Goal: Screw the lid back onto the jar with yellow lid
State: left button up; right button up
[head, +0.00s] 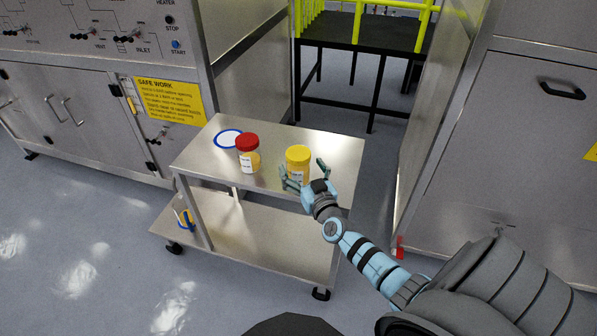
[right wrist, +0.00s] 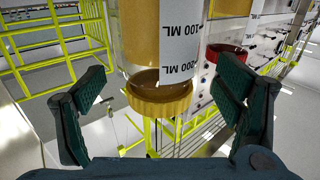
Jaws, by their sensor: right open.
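The jar with the yellow lid (head: 298,154) stands upright near the right end of the trolley's top. Its lid sits on the mouth; how tightly, I cannot tell. My right gripper (head: 304,177) is open, with one finger on either side of the jar. In the right wrist view, which shows the scene upside down, the yellow lid (right wrist: 160,97) and the jar's body with its ML label (right wrist: 180,35) lie between the spread fingers, with gaps on both sides. My left gripper is not in view.
A jar with a red lid (head: 247,142) stands left of the yellow-lidded jar. A blue-rimmed white disc (head: 229,137) lies behind it. The metal trolley (head: 335,150) has a lower shelf holding a small blue-and-yellow item (head: 184,216). Steel cabinets stand on both sides.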

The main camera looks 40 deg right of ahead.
jog(key=x, duration=0.1)
jog(key=b+x, duration=0.1)
jog(key=x, duration=0.1)
jog(key=shift+f, duration=0.35)
jog(key=shift+r, duration=0.1)
jog(key=shift+c, duration=0.6)
jog(key=c, duration=1.4)
